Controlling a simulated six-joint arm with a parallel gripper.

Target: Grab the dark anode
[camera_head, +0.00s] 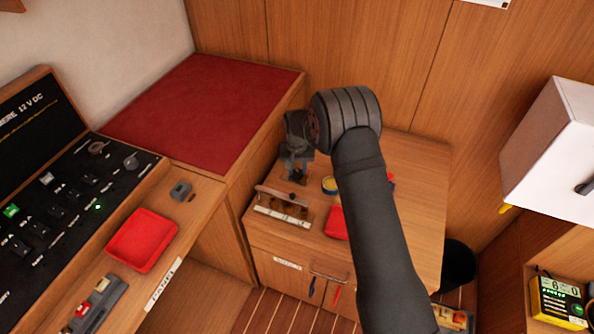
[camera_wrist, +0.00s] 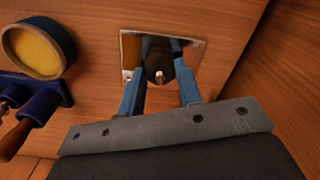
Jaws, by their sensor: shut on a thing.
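The dark anode (camera_wrist: 158,62) shows in the wrist view as a dark rounded piece with a small pale stud facing the camera. It sits between the two blue fingers of my gripper (camera_wrist: 160,70), which is shut on it. Behind it is a shiny square plate (camera_wrist: 128,42) on the wood; I cannot tell whether the anode touches it. In the head view my gripper (camera_head: 297,172) is over the back left of the small wooden bench (camera_head: 420,165). The anode is too small and dark to make out there.
A blue-rimmed tin with yellow contents (camera_head: 329,185) stands right of my gripper. A wooden rack (camera_head: 283,205) is in front, and a red tray (camera_head: 337,223) is partly behind my arm. The red-topped counter (camera_head: 200,115) rises at left. A white box (camera_head: 555,150) is at right.

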